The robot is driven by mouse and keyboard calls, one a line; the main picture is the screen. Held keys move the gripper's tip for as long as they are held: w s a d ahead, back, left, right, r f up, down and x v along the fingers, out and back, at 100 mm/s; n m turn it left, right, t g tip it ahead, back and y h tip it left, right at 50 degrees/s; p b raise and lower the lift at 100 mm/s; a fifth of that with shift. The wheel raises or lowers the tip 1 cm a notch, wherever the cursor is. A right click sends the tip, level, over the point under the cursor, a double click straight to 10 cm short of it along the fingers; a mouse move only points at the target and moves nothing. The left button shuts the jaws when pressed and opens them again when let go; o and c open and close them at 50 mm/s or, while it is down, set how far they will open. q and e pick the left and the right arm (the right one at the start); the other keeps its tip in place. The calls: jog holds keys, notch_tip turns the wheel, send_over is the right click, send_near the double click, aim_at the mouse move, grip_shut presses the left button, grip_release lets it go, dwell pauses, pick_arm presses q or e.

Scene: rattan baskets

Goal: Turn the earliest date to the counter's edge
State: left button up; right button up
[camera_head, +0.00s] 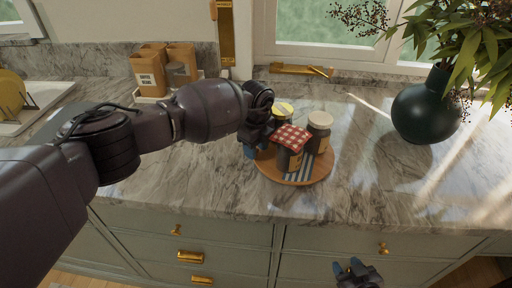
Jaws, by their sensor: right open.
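A round wooden turntable (322,173) stands on the marble counter near its front edge. No dates are legible. My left gripper (255,150) points down at the turntable's left side, beside an amber jar (266,153) that it partly hides. Whether its fingers hold this jar cannot be told. My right gripper (354,267) is open and empty, low in front of the drawers.
A dark round vase (425,108) with leafy branches stands at the right. Coffee canisters (149,72) stand at the back left against the backsplash. Brass handles (191,256) stick out from the drawers below. The counter right of the turntable is clear.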

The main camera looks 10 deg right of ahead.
pick_arm(q)
jog(key=shift+r, duration=0.45)
notch_tip(320, 180, up, 10)
pick_arm(e)
jog(key=shift+r, duration=0.15)
pick_arm(q)
jog(key=shift+f, duration=0.1)
pick_arm(e)
jog(key=shift+s, duration=0.1)
